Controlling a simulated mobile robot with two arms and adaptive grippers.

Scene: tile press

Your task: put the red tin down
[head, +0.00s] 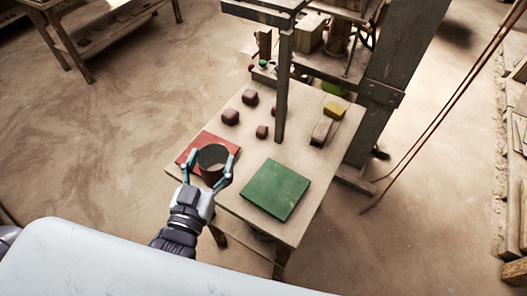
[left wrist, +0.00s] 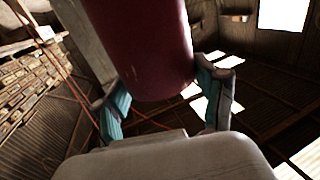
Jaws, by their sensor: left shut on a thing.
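My left gripper (head: 209,171) is shut on the red tin (head: 211,176), which has a dark top and dull red side. In the head view the tin is over or on the red mat (head: 192,146) at the table's left front; I cannot tell whether it touches. In the left wrist view the tin (left wrist: 143,45) stands between the two teal-padded fingers (left wrist: 165,95), and its top is out of frame. The green mat (head: 275,189) lies to the right, bare. My right gripper is not in view.
The wooden table (head: 243,208) also holds several dark red lumps (head: 231,117), a yellow block (head: 334,110) and a wooden block (head: 321,131). The tabletop between the mats is clear.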

